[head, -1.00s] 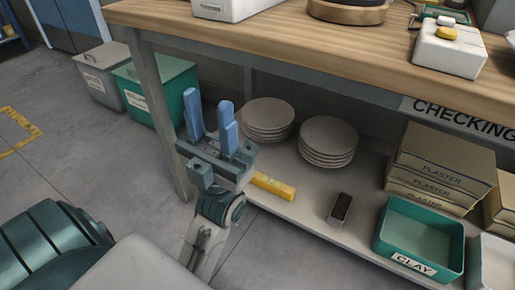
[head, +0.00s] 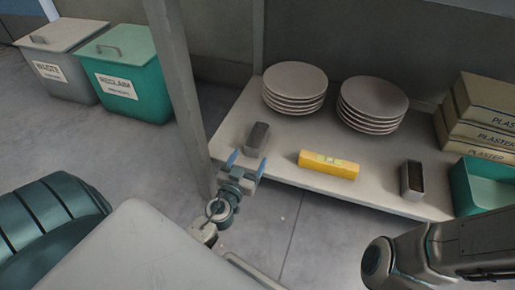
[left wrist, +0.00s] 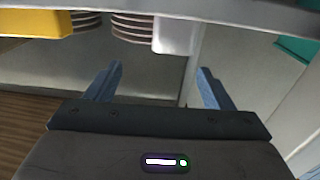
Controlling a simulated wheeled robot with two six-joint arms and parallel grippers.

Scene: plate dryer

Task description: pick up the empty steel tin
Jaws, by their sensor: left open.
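Two small steel tins stand on the low shelf. The left tin (head: 257,138) has grey sides and a dark grey top face; I cannot make out its inside clearly. The right tin (head: 412,180) shows a dark brown top, which looks like contents. My left gripper (head: 247,163) is open and empty at the shelf's front edge, just in front of the left tin and apart from it. In the left wrist view, the pale tin (left wrist: 176,36) shows upside down beyond and between the open blue fingers (left wrist: 160,85). My right gripper is out of view.
A yellow level (head: 328,165) lies right of the left tin on the shelf (head: 300,138). Two plate stacks (head: 295,85) stand behind. A bench leg (head: 183,95) rises close left of my gripper. Plaster boxes (head: 485,110) and a green tray (head: 482,190) are at right.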

